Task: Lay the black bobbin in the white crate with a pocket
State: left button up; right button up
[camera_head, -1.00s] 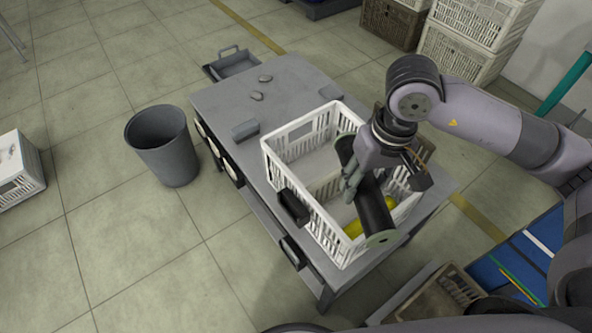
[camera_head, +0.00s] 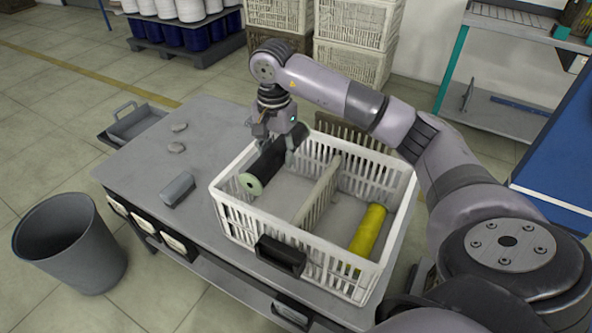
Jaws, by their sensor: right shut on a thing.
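The black bobbin (camera_head: 266,167) is a dark roll with a pale green end disc facing me. My right gripper (camera_head: 276,142) points down and is shut on it near its far end. The bobbin slants over the left compartment of the white crate (camera_head: 239,222), lengthwise from near left to far right. Its height above the crate floor is hard to tell. The crate stands on a grey table, with a divider (camera_head: 318,193) across its inside and a dark pocket (camera_head: 281,255) on its near wall. My left gripper is not in view.
A yellow bobbin (camera_head: 367,230) lies in the crate's right compartment. The left compartment floor looks bare. A grey bin (camera_head: 68,245) stands at left.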

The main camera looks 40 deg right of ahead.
jog(key=b, duration=0.1)
send_over(280, 209)
notch_tip(280, 209, down, 12)
jog(key=shift+f, duration=0.25)
notch_tip(280, 209, down, 5)
jog(key=shift+f+b, duration=0.1)
jog(key=shift+b, duration=0.3)
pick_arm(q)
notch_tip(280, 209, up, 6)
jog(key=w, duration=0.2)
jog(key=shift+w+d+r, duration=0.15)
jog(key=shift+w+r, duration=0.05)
pick_arm(e)
jog(key=o, duration=1.4)
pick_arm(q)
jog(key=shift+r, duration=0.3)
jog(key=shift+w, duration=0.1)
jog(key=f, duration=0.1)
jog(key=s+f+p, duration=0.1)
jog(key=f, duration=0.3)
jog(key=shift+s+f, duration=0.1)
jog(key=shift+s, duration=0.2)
pick_arm(e)
notch_tip(280, 209, up, 12)
jog(key=shift+r, duration=0.15)
